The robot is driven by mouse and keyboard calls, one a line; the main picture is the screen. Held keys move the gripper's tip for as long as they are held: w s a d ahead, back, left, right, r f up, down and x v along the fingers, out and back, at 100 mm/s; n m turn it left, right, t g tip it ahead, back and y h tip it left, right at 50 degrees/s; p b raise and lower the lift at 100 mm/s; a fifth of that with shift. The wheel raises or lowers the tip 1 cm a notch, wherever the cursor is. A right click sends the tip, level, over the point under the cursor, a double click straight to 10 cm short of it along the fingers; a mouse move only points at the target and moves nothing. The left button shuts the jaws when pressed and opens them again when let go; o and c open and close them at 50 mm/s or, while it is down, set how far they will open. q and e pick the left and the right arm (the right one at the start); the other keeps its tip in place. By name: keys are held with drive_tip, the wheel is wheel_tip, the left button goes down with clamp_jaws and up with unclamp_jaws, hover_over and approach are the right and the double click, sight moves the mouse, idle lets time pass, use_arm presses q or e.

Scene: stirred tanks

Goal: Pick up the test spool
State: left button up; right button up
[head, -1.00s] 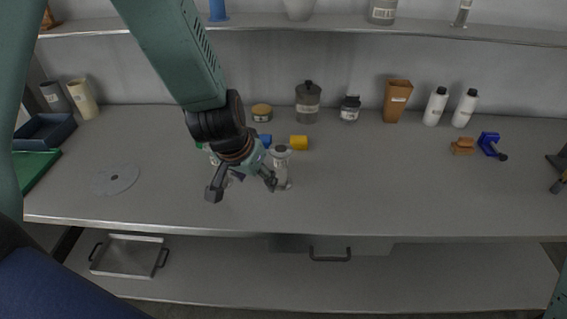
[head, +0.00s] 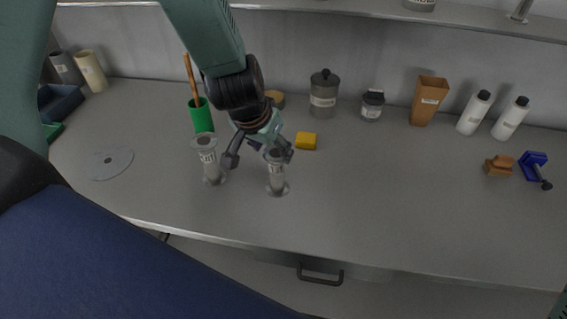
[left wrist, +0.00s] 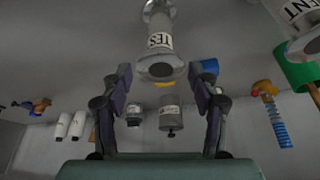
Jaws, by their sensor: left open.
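The test spool (head: 276,175) is a grey flanged cylinder with a white label, upright on the bench in the head view. In the left wrist view the test spool (left wrist: 160,42) shows the letters "TES", with its near flange between and just beyond the fingertips. My left gripper (head: 256,152) is open, just behind and left of the spool's top; it also shows in the left wrist view (left wrist: 160,80). Nothing is in its grasp, and I cannot tell whether a finger touches the spool. My right gripper is not in view.
A similar spool (head: 210,162) stands left; its label ends in "ENT" in the left wrist view (left wrist: 296,22). A green cup (head: 201,116), yellow block (head: 306,141) and jars stand behind. A flat disc (head: 107,162) lies left.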

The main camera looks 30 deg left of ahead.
sight(273, 157)
use_arm(q)
drive_tip(key=shift+w+f, duration=0.15)
drive_tip(key=shift+w, duration=0.1)
drive_tip(key=shift+d+f+b, duration=0.1)
drive_tip(key=shift+f+b, duration=0.1)
drive_tip(key=shift+b, duration=0.1)
drive_tip(key=shift+s+a+f+b, duration=0.15)
drive_tip(key=shift+f+b, duration=0.2)
drive_tip(key=shift+b, duration=0.05)
drive_tip(key=shift+s+a+f+b, duration=0.15)
drive_tip(key=shift+f+b, duration=0.2)
drive_tip(key=shift+w+d+f, duration=0.1)
drive_tip(key=shift+w+f, duration=0.25)
drive_tip(key=shift+f, duration=0.05)
drive_tip(key=b+x, duration=0.2)
drive_tip(key=x, duration=0.1)
drive_tip(key=shift+w+d+b, duration=0.1)
drive_tip(key=shift+b, duration=0.2)
drive_tip(key=shift+w+f+b, duration=0.1)
drive_tip(key=shift+f+b, duration=0.45)
drive_tip(key=shift+f, duration=0.1)
drive_tip(key=shift+w, duration=0.25)
drive_tip(key=shift+c, duration=0.7)
drive_tip(key=shift+s+r, duration=0.1)
drive_tip(key=shift+s, duration=0.1)
drive_tip(key=c, duration=0.6)
drive_tip(key=shift+w, duration=0.25)
drive_tip(key=c, duration=0.3)
drive_tip(key=shift+c, duration=0.8)
drive_tip(key=shift+s, duration=0.2)
